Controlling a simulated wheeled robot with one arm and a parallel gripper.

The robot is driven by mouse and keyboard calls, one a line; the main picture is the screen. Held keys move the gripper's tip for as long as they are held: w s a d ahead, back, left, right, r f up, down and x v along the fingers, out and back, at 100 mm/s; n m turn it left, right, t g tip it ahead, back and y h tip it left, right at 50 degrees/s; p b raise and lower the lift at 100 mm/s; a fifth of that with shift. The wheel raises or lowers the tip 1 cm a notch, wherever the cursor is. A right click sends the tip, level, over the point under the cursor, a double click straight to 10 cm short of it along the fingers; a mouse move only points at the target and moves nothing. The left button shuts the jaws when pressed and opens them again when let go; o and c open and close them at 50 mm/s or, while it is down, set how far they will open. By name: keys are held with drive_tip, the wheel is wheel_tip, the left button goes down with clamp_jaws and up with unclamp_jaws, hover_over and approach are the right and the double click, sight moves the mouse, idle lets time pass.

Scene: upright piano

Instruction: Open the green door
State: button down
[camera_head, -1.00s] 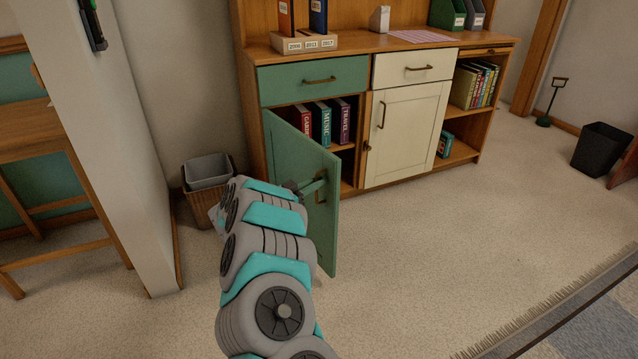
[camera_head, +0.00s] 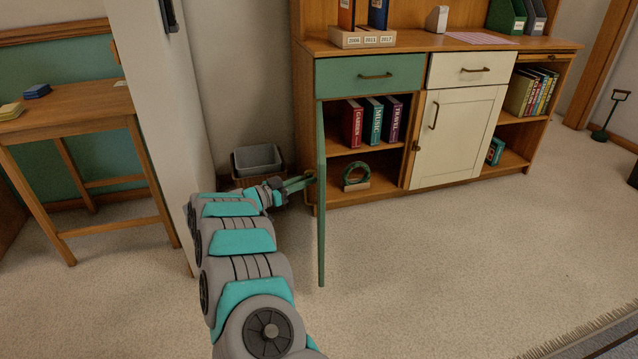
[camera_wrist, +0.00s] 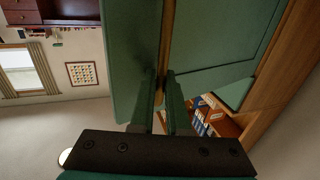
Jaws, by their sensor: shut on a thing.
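The green door (camera_head: 321,215) of the lower left cabinet stands swung wide open and shows almost edge-on in the head view. Its inner shelves are exposed. My gripper (camera_head: 308,178) is at the door's outer face, on the left side of the door. It is shut on the brass door handle (camera_wrist: 166,50), which shows between the fingers (camera_wrist: 163,97) in the wrist view. The green door panel (camera_wrist: 215,40) fills much of that view.
The cabinet (camera_head: 450,45) holds books (camera_head: 373,122) and a green ring-shaped object (camera_head: 355,177) on its shelves. A grey bin (camera_head: 257,160) stands left of the cabinet, close behind my arm. A white wall end (camera_head: 165,100) and wooden table (camera_head: 75,110) are further left. Carpet in front is clear.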

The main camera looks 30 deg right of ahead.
drive_tip(key=shift+w+a+r, duration=0.1)
drive_tip(key=shift+w+a, duration=0.3)
drive_tip(key=shift+a, duration=0.05)
drive_tip(key=c, duration=0.9)
unclamp_jaws()
drive_tip(key=shift+d, duration=0.1)
drive_tip(key=s+a, duration=0.1)
drive_tip(key=a, duration=0.6)
drive_tip(key=shift+a+b, duration=0.35)
drive_tip(key=shift+a, duration=0.05)
drive_tip(key=shift+s, duration=0.1)
